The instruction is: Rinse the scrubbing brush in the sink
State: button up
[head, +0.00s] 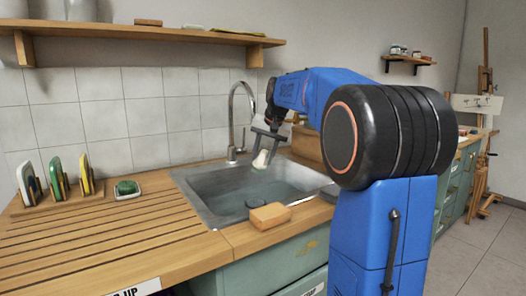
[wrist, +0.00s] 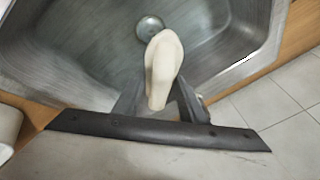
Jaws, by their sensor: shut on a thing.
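My gripper (head: 266,150) is over the sink (head: 205,208), near the faucet (head: 233,120). It is shut on a pale cream, rounded oblong thing, which I take to be the scrubbing brush (head: 261,160). In the wrist view the brush (wrist: 163,62) sticks out from between the fingers of my gripper (wrist: 160,100). No bristles can be made out. Beyond it are the steel basin (wrist: 85,55) and its round drain (wrist: 150,27). The brush appears to be above the basin floor. I cannot make out running water.
A tan block (head: 269,216) lies at the sink's front edge. On the wooden counter (head: 110,235) to the left stand a rack (head: 62,207) of upright colored items and a green scrubber (head: 127,187) on a white dish. A wooden shelf (head: 150,34) hangs above.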

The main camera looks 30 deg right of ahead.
aim_at(263, 151)
notch_tip(263, 151, down, 10)
dwell(1.0)
jog(key=shift+r, duration=0.1)
dwell(0.4)
jog(key=shift+r, duration=5.55)
jog(key=shift+r, duration=0.1)
jog(key=shift+r, duration=1.9)
jog(key=shift+s, duration=0.1)
